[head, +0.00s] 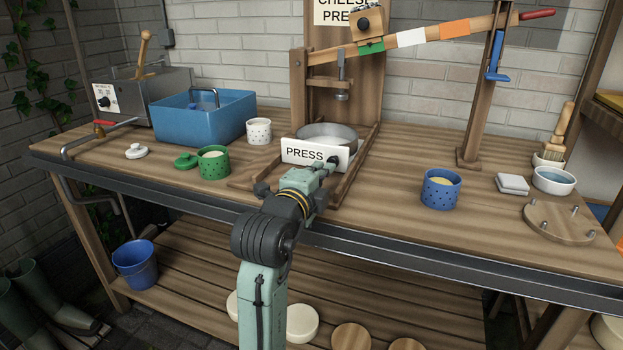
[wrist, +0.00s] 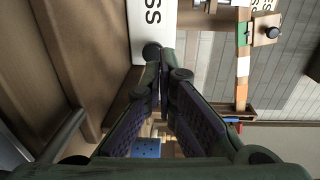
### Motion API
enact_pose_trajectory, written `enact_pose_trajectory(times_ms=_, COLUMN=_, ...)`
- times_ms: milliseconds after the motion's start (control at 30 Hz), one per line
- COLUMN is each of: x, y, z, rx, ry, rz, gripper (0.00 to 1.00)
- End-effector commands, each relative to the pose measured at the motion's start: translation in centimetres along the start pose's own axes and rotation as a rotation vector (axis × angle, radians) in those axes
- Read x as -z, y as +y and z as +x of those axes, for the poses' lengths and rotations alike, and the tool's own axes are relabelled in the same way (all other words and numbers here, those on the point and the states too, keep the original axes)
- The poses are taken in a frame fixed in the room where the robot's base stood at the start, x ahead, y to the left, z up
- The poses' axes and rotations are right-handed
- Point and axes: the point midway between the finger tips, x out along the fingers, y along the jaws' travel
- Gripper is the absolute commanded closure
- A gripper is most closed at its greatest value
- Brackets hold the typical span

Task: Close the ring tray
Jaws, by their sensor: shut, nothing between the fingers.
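The ring tray has a white front panel marked PRESS (head: 303,151) with a dark round knob (head: 333,161) at its right end. A steel ring (head: 327,133) sits behind the panel, between two wooden rails (head: 362,157). My gripper (head: 324,172) is shut and empty, just in front of the panel near the knob. In the wrist view the fingertips (wrist: 167,62) are together, close beside the knob (wrist: 152,51) and the white panel (wrist: 151,22). I cannot tell whether they touch it.
The press post and screw (head: 342,90) stand behind the ring, under a striped lever (head: 440,35). A green cup (head: 213,163) and white cup (head: 259,131) stand left. A blue cup (head: 440,188) stands right. The counter between the blue cup and the right rail is clear.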

Motion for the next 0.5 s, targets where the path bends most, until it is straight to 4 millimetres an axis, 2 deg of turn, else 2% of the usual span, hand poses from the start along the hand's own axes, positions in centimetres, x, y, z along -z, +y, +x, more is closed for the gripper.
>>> enact_pose_trajectory(times_ms=100, x=0.1, y=-0.1, z=1.9, rx=-0.003, ry=0.002, rz=0.000, gripper=1.00)
enact_pose_trajectory(times_ms=200, x=0.0, y=-0.1, z=3.0, rx=-0.001, ry=0.002, rz=0.000, gripper=1.00)
enact_pose_trajectory(times_ms=500, x=0.0, y=0.0, z=3.8, rx=0.000, ry=0.001, rz=0.000, gripper=1.00)
